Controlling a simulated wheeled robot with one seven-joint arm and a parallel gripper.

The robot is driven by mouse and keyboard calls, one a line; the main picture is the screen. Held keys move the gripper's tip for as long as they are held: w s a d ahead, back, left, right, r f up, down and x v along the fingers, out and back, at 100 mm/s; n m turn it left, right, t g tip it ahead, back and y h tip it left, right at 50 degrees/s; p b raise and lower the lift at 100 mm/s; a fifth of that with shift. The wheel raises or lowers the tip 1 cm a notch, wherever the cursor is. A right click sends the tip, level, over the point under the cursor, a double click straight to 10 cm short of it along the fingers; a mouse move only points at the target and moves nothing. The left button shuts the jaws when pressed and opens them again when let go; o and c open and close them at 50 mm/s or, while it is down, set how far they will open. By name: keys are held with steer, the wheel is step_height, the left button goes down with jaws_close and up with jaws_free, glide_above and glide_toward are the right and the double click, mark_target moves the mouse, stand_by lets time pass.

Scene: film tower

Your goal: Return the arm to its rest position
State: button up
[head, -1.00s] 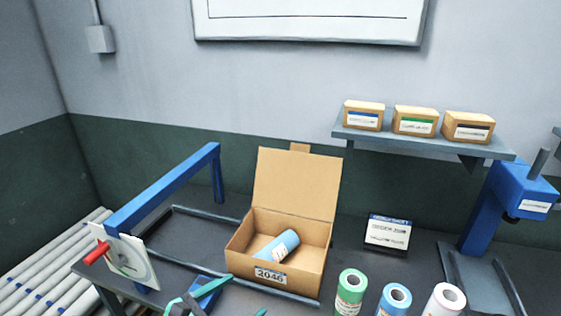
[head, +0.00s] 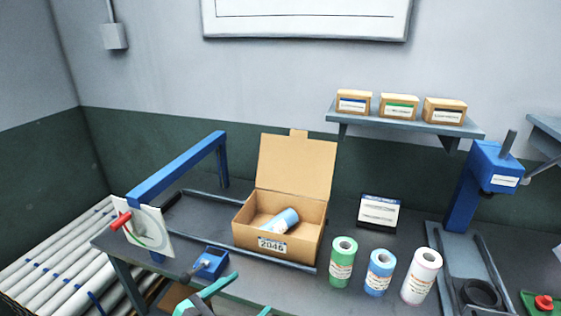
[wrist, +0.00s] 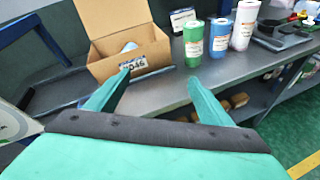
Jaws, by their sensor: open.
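My gripper (wrist: 155,95) is open and empty in the wrist view, its two green fingers spread apart in front of the bench edge. In the head view only part of my green gripper (head: 236,297) shows at the bottom edge. An open cardboard box (head: 250,238) labelled 2046 stands on the bench with its lid up, beyond my gripper. A blue-and-white roll (head: 284,220) lies on its side inside the box. My gripper is apart from the box and touches nothing that I can see.
Green (head: 342,262), blue (head: 379,273) and white (head: 421,276) rolls stand upright right of the box. A blue frame (head: 178,168) arches over the left side, beside a roller conveyor (head: 65,250). A blue press (head: 485,180) stands right. A shelf (head: 400,120) holds small boxes.

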steer(key=d+f+m+t+y, duration=0.25)
steer(key=d+f, duration=0.25)
steer(key=f, duration=0.5)
steer(key=s+d+f+m+y, duration=0.2)
steer(key=s+f+m+y, duration=0.2)
steer(key=s+f, duration=0.5)
steer(key=s+d+r+m+y, duration=0.1)
steer(key=s+m, duration=1.8)
steer(key=s, duration=0.3)
steer(key=shift+d+t, duration=0.2)
steer(key=shift+t, duration=0.25)
steer(key=shift+r, duration=0.1)
